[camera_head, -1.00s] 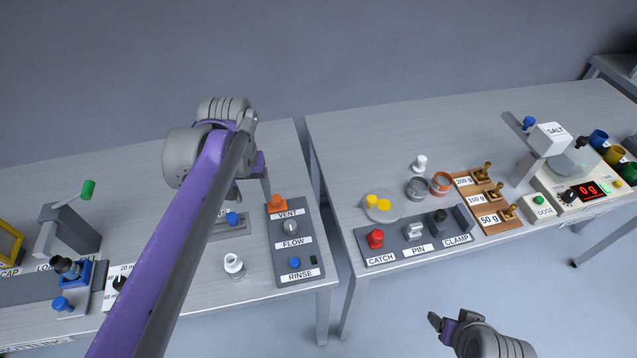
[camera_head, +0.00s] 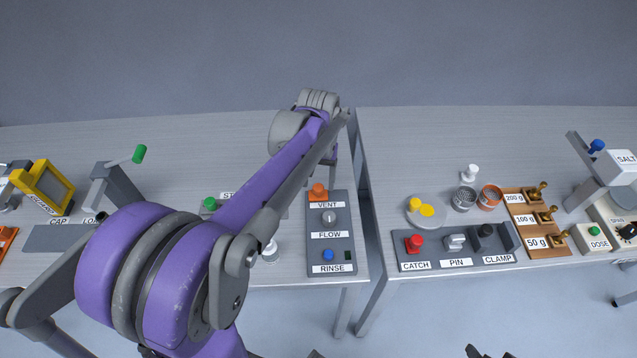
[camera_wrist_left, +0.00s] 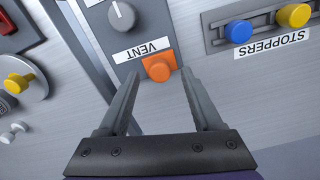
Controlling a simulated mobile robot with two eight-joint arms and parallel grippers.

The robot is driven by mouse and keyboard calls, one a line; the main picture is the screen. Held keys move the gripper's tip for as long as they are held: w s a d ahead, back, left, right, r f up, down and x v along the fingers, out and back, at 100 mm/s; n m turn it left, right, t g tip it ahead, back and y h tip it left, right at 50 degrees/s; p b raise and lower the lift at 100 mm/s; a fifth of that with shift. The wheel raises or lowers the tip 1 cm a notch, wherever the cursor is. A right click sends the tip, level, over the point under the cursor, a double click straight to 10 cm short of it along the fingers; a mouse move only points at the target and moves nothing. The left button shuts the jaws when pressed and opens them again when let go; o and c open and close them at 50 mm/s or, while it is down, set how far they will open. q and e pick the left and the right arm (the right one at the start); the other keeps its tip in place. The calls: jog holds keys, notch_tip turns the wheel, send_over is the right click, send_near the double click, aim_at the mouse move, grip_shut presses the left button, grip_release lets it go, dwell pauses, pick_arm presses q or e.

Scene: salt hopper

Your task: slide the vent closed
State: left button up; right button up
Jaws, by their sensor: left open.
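The vent is an orange slider knob (camera_head: 318,192) at the far end of a dark grey panel (camera_head: 345,226), above its VENT label. The knob also shows in the left wrist view (camera_wrist_left: 159,68), between the tips of my left gripper (camera_wrist_left: 160,76). That gripper is open and empty, with one finger on each side of the knob; I cannot tell whether either touches it. In the head view my left gripper (camera_head: 331,165) is mostly hidden behind its own arm, just behind the knob. Only dark tips of my right gripper (camera_head: 475,352) show at the bottom edge.
A grey FLOW knob (camera_head: 329,216) and blue RINSE button (camera_head: 328,255) share the panel. The STOPPERS rail with blue (camera_wrist_left: 239,31) and yellow (camera_wrist_left: 293,15) knobs lies beside it. A white bottle (camera_head: 270,252) stands near. A gap separates this table from the right one.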

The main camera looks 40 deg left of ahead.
pick_arm(q)
jog(key=shift+f, duration=0.65)
grip_shut()
dwell(1.0)
